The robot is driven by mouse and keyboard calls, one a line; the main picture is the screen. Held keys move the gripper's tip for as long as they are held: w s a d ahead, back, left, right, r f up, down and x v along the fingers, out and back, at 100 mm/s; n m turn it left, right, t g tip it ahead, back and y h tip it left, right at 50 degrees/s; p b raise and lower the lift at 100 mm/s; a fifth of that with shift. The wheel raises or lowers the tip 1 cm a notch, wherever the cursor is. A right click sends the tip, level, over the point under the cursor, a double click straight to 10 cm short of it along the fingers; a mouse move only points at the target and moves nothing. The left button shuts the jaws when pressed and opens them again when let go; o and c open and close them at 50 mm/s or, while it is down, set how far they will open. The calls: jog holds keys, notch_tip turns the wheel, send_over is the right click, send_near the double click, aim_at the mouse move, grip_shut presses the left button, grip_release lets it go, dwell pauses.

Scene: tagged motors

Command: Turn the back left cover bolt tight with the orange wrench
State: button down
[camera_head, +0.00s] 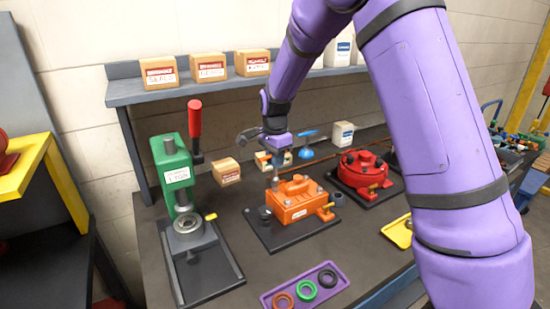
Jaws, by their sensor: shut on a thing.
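An orange motor (293,204) with a cover on top sits on a dark base plate (277,246) in the middle of the bench. My gripper (276,160) points down just above the back left of this motor. It is shut on a slim tool, taken to be the orange wrench, whose grey shaft (275,181) reaches down toward the motor's back left corner. The tool is small here and partly hidden by the gripper. The back left cover bolt is too small to make out, and I cannot tell whether the tool touches it.
A green press (178,178) with a red handle stands left. A red motor (361,172) stands right, partly near my arm. A purple tray (327,293) with rings lies in front. A small carton (226,171) and a blue object (306,151) are behind. A shelf (150,92) with boxes runs above.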

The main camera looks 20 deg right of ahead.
jog(key=shift+f, duration=0.75)
jog(key=m, duration=0.6)
jog(key=shift+a+f, duration=0.1)
jog(key=shift+f, duration=0.1)
jog(key=m, duration=0.7)
jog(key=shift+f, duration=0.1)
jog(key=m, duration=0.6)
jog(key=shift+m, duration=0.4)
jog(key=m, duration=0.5)
jog(key=shift+f+m, duration=0.15)
jog(key=shift+m, duration=0.95)
jog(key=shift+n, duration=0.7)
jog(key=shift+r, duration=1)
